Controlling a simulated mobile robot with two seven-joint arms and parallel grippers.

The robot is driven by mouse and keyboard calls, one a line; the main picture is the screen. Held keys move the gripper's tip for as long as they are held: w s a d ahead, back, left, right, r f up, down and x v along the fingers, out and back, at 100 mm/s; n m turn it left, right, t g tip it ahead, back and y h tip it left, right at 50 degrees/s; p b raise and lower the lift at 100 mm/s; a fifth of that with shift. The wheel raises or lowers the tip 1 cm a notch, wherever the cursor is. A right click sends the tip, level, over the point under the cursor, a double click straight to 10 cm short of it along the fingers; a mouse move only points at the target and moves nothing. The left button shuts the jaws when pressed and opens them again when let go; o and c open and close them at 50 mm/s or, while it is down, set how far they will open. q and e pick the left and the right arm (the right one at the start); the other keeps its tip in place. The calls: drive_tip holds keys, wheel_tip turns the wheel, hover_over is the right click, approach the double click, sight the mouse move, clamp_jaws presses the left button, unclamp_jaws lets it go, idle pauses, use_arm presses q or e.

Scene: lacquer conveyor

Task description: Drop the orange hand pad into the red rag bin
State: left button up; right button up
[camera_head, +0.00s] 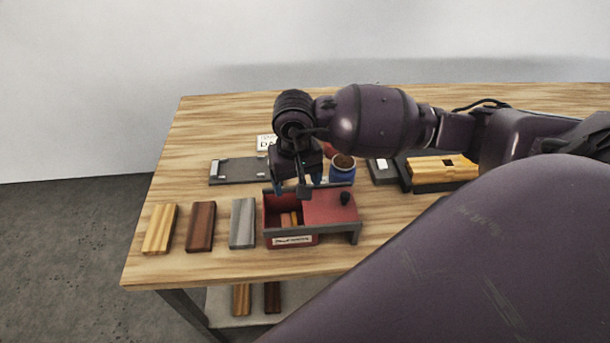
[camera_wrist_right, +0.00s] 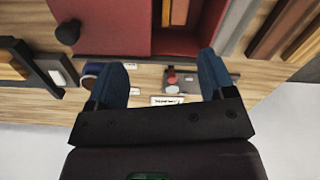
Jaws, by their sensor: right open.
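The red rag bin (camera_head: 291,240) stands near the table's front edge, with a label on its front. Its red lid (camera_head: 331,207) with a black knob covers the right part, and the left part is open. Orange-brown pieces (camera_head: 289,219) lie inside the opening; they also show in the right wrist view (camera_wrist_right: 175,12). I cannot tell whether one is the orange hand pad, and no pad shows clearly elsewhere. My right gripper (camera_head: 298,186) is above the back of the bin. Its blue fingers (camera_wrist_right: 162,84) are apart with nothing held between them. My left gripper is not in view.
Yellow (camera_head: 160,228), dark red-brown (camera_head: 201,227) and grey (camera_head: 243,223) blocks lie left of the bin. A grey plate (camera_head: 238,172) lies behind them. A blue cup (camera_head: 342,168) stands behind the bin. A black tray with a yellow block (camera_head: 443,174) is at right.

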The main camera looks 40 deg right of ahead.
wheel_tip(320, 180, up, 11)
drive_tip(key=b, duration=0.1)
drive_tip(key=shift+f, duration=0.2)
idle(0.5)
